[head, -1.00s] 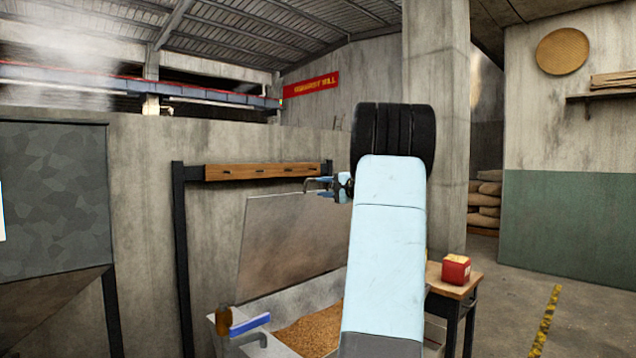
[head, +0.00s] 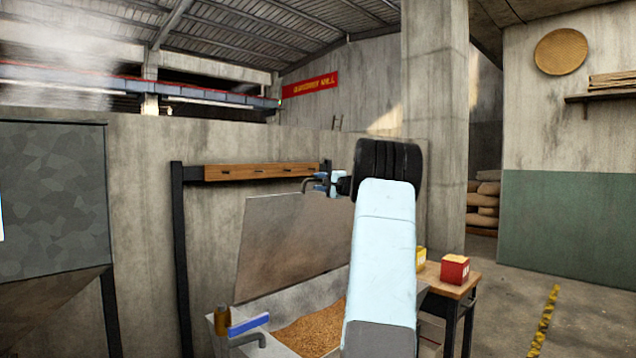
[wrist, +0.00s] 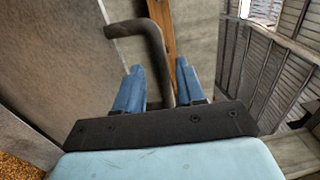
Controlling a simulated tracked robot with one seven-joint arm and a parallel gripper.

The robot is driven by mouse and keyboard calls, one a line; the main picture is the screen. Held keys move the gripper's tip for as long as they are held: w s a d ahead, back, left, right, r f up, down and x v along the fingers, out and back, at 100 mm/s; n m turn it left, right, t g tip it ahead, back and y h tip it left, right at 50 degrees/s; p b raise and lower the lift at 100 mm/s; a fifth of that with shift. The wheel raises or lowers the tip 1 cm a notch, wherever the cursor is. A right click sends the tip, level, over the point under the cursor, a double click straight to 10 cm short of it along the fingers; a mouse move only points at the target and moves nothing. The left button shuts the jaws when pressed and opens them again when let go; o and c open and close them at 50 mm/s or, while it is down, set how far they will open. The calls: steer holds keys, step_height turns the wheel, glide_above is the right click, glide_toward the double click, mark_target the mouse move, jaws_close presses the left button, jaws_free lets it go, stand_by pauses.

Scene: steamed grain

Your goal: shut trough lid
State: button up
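The trough lid (head: 295,235) is a flat grey panel standing raised at the back of the trough (head: 300,297), leaning slightly back. The trough holds brown grain (head: 312,328). A dark bent bar handle (wrist: 152,40) is at the lid's upper right edge. My gripper (head: 322,183) is at that edge in the head view. In the wrist view, its two blue fingers (wrist: 158,82) are apart, with the handle bar passing between them. A gap shows beside the bar, so the fingers do not look closed on it. My arm hides the trough's right end.
A wooden rail (head: 255,171) on dark posts runs behind the lid. A small table (head: 452,283) at the right bears a red box (head: 455,269) and a yellow box (head: 421,258). The floor at right is clear.

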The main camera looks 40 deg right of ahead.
steer(key=shift+w+a+r, duration=0.1)
steer(key=shift+w, duration=1.35)
steer(key=shift+c, duration=0.5)
jaws_close()
